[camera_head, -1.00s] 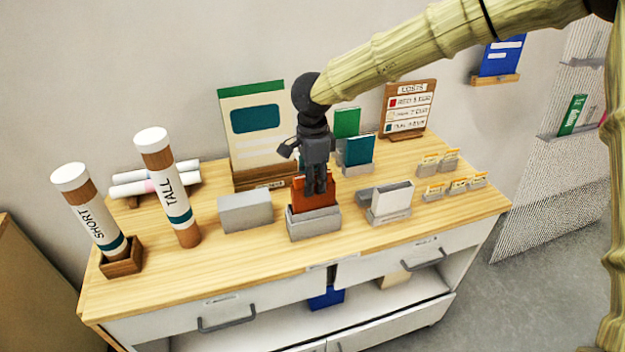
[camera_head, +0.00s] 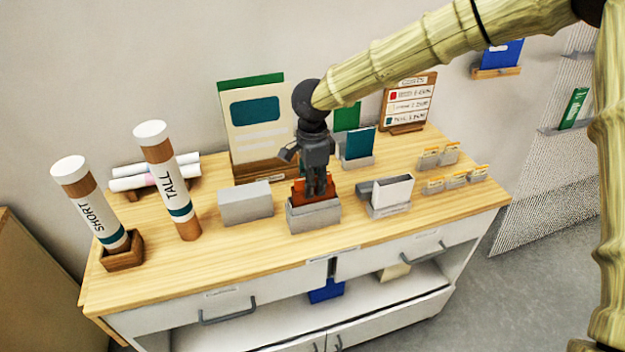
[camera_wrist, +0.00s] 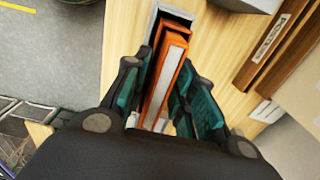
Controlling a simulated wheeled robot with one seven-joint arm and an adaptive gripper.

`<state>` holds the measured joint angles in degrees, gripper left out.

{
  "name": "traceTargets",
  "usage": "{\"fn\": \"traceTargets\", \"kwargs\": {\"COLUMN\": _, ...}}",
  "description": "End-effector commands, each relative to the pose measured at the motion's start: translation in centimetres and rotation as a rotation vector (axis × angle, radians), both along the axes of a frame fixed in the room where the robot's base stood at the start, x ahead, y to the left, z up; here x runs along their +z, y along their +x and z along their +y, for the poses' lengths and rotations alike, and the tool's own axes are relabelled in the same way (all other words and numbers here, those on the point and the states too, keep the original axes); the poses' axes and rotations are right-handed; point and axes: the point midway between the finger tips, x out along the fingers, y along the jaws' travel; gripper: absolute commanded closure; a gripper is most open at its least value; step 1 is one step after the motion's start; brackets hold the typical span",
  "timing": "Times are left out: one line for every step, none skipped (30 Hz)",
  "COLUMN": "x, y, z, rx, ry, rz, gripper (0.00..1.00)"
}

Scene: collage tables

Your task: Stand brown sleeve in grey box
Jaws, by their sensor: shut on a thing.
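The brown sleeve (camera_head: 299,190) is an orange-brown upright piece. It stands mostly down inside the grey box (camera_head: 314,217) on the wooden table, with only its upper part showing above the rim. My gripper (camera_head: 316,190) points down over the box and is shut on the sleeve. In the wrist view the sleeve (camera_wrist: 172,75) shows between the two fingers of my gripper (camera_wrist: 166,98), with a pale strip along its top. The rim of the grey box (camera_wrist: 153,35) shows around its far end. The sleeve's lower part is hidden in the box.
Another grey box (camera_head: 245,204) stands just left. A white sleeve (camera_head: 392,191) in a grey holder stands to the right. A tall tube (camera_head: 166,180) and a short tube (camera_head: 92,205) stand at the left. A large board (camera_head: 258,130) is behind my gripper.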

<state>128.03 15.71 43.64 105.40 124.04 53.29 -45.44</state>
Motion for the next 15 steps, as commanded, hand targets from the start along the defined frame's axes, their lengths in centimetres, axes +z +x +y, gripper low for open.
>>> {"fn": "traceTargets", "kwargs": {"x": -0.2, "y": 0.0, "z": 0.0, "rx": 0.0, "ry": 0.0, "rz": 0.0, "gripper": 1.0}}
{"fn": "traceTargets", "kwargs": {"x": -0.3, "y": 0.0, "z": 0.0, "rx": 0.0, "ry": 0.001, "rz": 0.001, "gripper": 1.0}}
{"fn": "traceTargets", "kwargs": {"x": -0.4, "y": 0.0, "z": 0.0, "rx": -0.001, "ry": 0.001, "rz": 0.001, "gripper": 1.0}}
{"fn": "traceTargets", "kwargs": {"x": -0.5, "y": 0.0, "z": 0.0, "rx": -0.001, "ry": 0.001, "rz": 0.001, "gripper": 1.0}}
{"fn": "traceTargets", "kwargs": {"x": -0.6, "y": 0.0, "z": 0.0, "rx": -0.001, "ry": 0.001, "rz": 0.001, "gripper": 1.0}}
{"fn": "traceTargets", "kwargs": {"x": -0.7, "y": 0.0, "z": 0.0, "rx": -0.001, "ry": 0.001, "rz": 0.001, "gripper": 1.0}}
{"fn": "traceTargets", "kwargs": {"x": -0.8, "y": 0.0, "z": 0.0, "rx": -0.001, "ry": 0.001, "rz": 0.001, "gripper": 1.0}}
{"fn": "traceTargets", "kwargs": {"x": -0.9, "y": 0.0, "z": 0.0, "rx": -0.001, "ry": 0.001, "rz": 0.001, "gripper": 1.0}}
{"fn": "traceTargets", "kwargs": {"x": -1.0, "y": 0.0, "z": 0.0, "rx": -0.001, "ry": 0.001, "rz": 0.001, "gripper": 1.0}}
{"fn": "traceTargets", "kwargs": {"x": -1.1, "y": 0.0, "z": 0.0, "rx": -0.001, "ry": 0.001, "rz": 0.001, "gripper": 1.0}}
{"fn": "traceTargets", "kwargs": {"x": -1.2, "y": 0.0, "z": 0.0, "rx": -0.001, "ry": 0.001, "rz": 0.001, "gripper": 1.0}}
{"fn": "traceTargets", "kwargs": {"x": -1.3, "y": 0.0, "z": 0.0, "rx": -0.001, "ry": 0.001, "rz": 0.001, "gripper": 1.0}}
{"fn": "traceTargets", "kwargs": {"x": -1.4, "y": 0.0, "z": 0.0, "rx": -0.001, "ry": 0.0, "rz": 0.001, "gripper": 1.0}}
{"fn": "traceTargets", "kwargs": {"x": -1.5, "y": 0.0, "z": 0.0, "rx": 0.0, "ry": 0.0, "rz": 0.0, "gripper": 1.0}}
{"fn": "traceTargets", "kwargs": {"x": -1.6, "y": 0.0, "z": 0.0, "rx": 0.0, "ry": 0.0, "rz": 0.0, "gripper": 1.0}}
